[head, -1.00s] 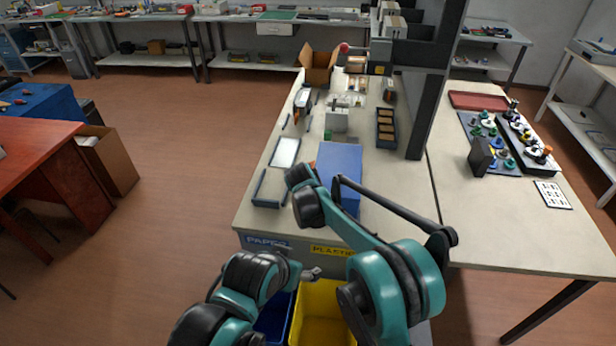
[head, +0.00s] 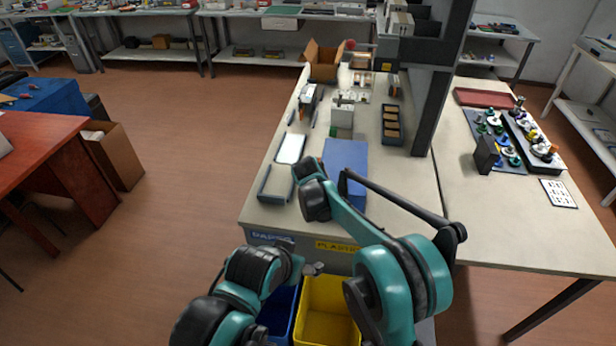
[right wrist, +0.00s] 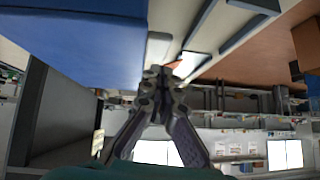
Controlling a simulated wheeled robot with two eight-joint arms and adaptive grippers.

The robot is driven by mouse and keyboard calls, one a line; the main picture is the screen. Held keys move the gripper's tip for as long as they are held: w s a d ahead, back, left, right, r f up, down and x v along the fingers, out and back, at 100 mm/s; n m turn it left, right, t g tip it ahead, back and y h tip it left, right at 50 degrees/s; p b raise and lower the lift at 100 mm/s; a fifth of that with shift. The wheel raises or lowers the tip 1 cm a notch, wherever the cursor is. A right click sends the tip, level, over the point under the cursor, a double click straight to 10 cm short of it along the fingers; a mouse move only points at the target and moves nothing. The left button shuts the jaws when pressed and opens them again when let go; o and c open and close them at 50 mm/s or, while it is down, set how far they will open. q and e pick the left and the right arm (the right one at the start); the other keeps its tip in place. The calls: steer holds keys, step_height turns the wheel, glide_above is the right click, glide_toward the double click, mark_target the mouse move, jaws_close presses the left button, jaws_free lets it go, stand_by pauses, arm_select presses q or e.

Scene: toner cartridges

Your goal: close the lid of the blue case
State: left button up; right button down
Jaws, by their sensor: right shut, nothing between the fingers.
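The blue case (head: 346,156) stands on the near part of the pale workbench. It shows a flat, unbroken blue upper face, with no open interior in sight. Its front left corner is hidden behind my right arm, and I cannot tell if a gap remains under the lid. In the right wrist view the case's blue side (right wrist: 75,50) fills the upper left. My right gripper (right wrist: 165,76) is shut and empty, just right of the case; I cannot tell if it touches. My left gripper (head: 314,268) is low in front of the bench, away from the case; its jaws are too small to read.
A yellow bin (head: 328,312) and a blue bin (head: 278,310) stand below the bench's front edge. A grey tray (head: 276,184) and a white panel (head: 291,148) lie left of the case. A dark tray (head: 392,124) and an upright post (head: 430,115) are behind it.

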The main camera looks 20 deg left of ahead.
step_height(320, 180, up, 3)
steer(key=shift+s+d+p, duration=0.1)
steer(key=shift+s+p, duration=0.05)
steer(key=shift+p, duration=0.3)
steer(key=s+a+p+v, duration=0.1)
steer(key=v, duration=0.8)
steer(key=s+d+r+m+h+b, duration=0.15)
steer(key=s+d, duration=0.35)
steer(key=d, duration=0.9)
steer(key=s+d+r+n+b, duration=0.15)
steer(key=s+d, duration=0.25)
steer(key=d, duration=1.1)
arm_select(q)
steer(key=f+b, duration=0.3)
steer(key=shift+s+a+f, duration=0.25)
steer(key=shift+a, duration=0.15)
arm_select(e)
steer(key=s+d+f+m, duration=0.1)
steer(key=s+d+f, duration=0.3)
steer(key=s+d, duration=0.3)
steer(key=s+d+f+g+h, duration=0.1)
steer(key=s+d+f, duration=0.3)
steer(key=s+d, duration=0.3)
steer(key=s, duration=0.5)
steer(key=shift+s+d+m, duration=0.15)
steer(key=shift+d+m, duration=0.15)
steer(key=shift+m, duration=0.1)
steer(key=shift+f, duration=0.15)
